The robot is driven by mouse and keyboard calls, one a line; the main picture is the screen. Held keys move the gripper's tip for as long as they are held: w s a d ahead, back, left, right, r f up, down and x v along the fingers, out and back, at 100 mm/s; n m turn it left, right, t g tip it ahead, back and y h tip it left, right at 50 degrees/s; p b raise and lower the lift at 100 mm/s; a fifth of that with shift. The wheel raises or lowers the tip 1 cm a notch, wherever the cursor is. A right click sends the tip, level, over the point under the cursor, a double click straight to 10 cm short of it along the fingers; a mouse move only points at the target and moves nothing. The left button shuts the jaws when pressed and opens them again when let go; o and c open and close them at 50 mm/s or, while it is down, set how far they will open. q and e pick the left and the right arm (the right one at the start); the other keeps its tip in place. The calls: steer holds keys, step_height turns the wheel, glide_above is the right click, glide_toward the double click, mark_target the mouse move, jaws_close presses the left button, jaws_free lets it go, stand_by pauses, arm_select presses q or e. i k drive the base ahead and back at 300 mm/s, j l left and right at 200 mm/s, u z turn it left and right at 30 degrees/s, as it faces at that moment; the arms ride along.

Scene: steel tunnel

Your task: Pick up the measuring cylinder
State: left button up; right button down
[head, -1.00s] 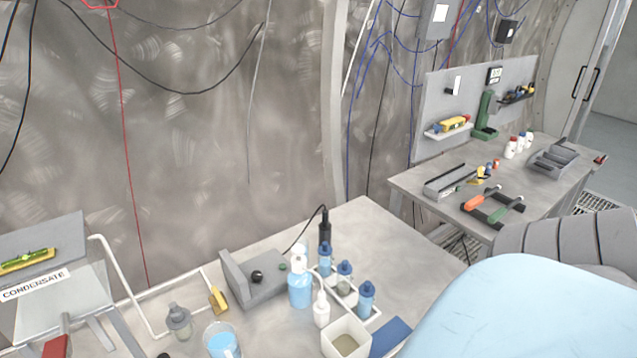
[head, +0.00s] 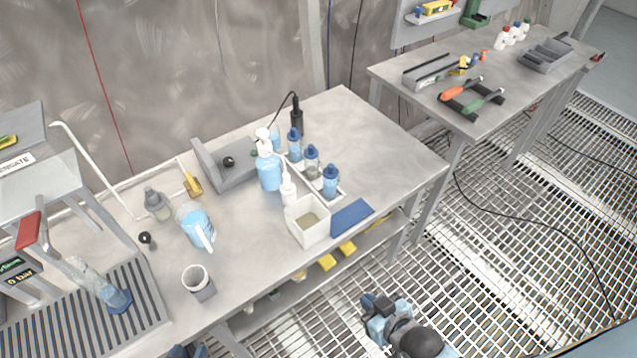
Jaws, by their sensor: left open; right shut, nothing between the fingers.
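The measuring cylinder (head: 97,281) is a clear tube with a blue foot (head: 118,301). It leans or lies tilted over the dark slotted rack at the left, its foot toward the lower right; I cannot tell what supports its upper end. My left gripper (head: 187,351) only just shows at the bottom edge, right of and below the cylinder, apart from it and open. My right gripper (head: 378,306) is shut and empty, over the floor grating in front of the bench, far right of the cylinder.
The slotted rack (head: 149,292) is below a red lever (head: 30,230). A grey cup (head: 198,283) and a jug of blue liquid (head: 194,226) stand to its right. Bottles, a square white container (head: 307,222) and a blue pad (head: 352,215) are further right. The bench's right end is clear.

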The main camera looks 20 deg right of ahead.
mark_target(74, 268)
steer(key=z, duration=0.35)
steer(key=j+u, duration=0.15)
steer(key=u, duration=1.35)
steer(key=j+z, duration=0.1)
steer(key=j, duration=0.35)
steer(key=k+j+z, duration=0.15)
steer(key=j, duration=0.3)
steer(key=k+j+z, duration=0.1)
steer(key=j, duration=0.3)
steer(key=j+z, duration=0.35)
steer(key=j, duration=0.75)
steer(key=i+j+z, duration=0.15)
steer(key=j, duration=0.2)
steer(key=i+j+z, duration=0.3)
steer(key=j, duration=0.45)
steer(key=i, duration=0.1)
